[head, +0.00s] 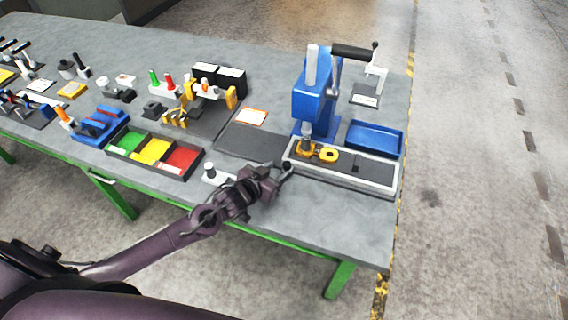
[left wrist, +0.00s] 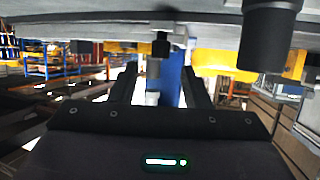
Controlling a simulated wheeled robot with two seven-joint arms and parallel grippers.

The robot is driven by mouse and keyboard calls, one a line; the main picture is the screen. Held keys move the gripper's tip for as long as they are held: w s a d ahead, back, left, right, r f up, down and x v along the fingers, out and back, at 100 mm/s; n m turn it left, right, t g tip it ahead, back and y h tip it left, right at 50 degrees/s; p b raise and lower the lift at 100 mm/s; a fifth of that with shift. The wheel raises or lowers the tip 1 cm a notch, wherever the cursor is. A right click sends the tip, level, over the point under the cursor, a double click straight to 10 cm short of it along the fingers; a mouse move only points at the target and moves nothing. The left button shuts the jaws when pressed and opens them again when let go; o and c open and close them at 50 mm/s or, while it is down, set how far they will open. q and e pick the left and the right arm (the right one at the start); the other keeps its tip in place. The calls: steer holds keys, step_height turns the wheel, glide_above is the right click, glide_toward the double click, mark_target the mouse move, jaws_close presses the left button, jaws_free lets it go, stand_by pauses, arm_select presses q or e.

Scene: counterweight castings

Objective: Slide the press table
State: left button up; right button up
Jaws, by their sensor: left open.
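The press table is a long light-grey slide with a dark top (head: 370,175), lying under the blue press (head: 313,100) at the right end of the workbench. A yellow casting (head: 326,155) sits on its left part, below the ram. A black knob (head: 287,166) shows at the table's left end. My left gripper (head: 278,173) is open at this end, with its fingers towards the knob. In the left wrist view, a small dark knob (left wrist: 162,46) appears between the open fingers (left wrist: 160,85); contact cannot be told. My right gripper is out of view.
A blue tray (head: 375,138) stands behind the press table. A white piece with a dark knob (head: 213,172) stands close to my left arm. A bin with green, yellow and red compartments (head: 152,150) lies further left. The bench's front right corner is clear.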

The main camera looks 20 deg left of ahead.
mark_target(285, 165)
arm_select(q)
steer(key=x, duration=0.4)
steer(key=shift+w+f+p, duration=0.2)
steer(key=shift+w+p, duration=0.15)
steer(key=shift+w, duration=0.05)
steer(key=shift+d, duration=0.1)
jaws_close()
